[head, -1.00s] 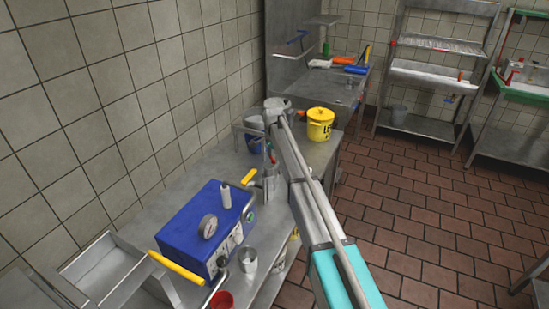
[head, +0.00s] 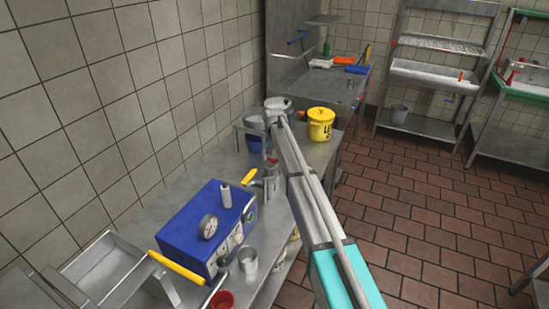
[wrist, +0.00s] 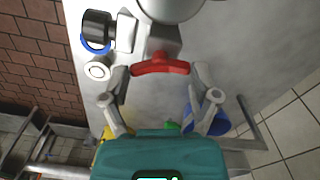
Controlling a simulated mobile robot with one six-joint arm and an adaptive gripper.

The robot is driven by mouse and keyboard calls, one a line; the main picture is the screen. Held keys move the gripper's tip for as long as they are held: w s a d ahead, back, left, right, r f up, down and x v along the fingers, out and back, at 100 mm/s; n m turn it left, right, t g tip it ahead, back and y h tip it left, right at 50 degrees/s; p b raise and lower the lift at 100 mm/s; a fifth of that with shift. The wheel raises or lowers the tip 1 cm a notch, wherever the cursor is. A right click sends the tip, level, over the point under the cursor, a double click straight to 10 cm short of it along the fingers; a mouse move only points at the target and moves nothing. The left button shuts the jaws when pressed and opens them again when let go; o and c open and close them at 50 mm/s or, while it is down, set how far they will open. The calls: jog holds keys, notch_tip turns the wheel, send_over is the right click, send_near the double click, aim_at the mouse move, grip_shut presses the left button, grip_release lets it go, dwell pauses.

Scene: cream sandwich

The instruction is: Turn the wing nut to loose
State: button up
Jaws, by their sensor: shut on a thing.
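The red wing nut (wrist: 160,67) shows in the wrist view as a wide two-winged piece below a grey metal block and a round metal part. My gripper (wrist: 161,73) has one finger at each wing end and is shut on the wing nut. In the head view my arm and the machine parts hide most of the gripper and nut; only a small bit of red shows beside the arm.
A black fitting with a blue ring (wrist: 97,35) and a white round fitting (wrist: 97,70) lie left of the nut. A yellow bucket (head: 320,124) stands on the table beyond my arm. A metal cup (head: 248,260) and red cup (head: 222,300) stand near the machine.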

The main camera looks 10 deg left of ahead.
jog(key=n, duration=0.5)
jog(key=shift+s+n, duration=0.15)
jog(key=shift+n, duration=0.15)
jog(key=n, duration=0.5)
jog(key=shift+n, duration=0.3)
jog(key=o, duration=1)
jog(key=shift+c, duration=0.2)
jog(key=shift+r, duration=0.15)
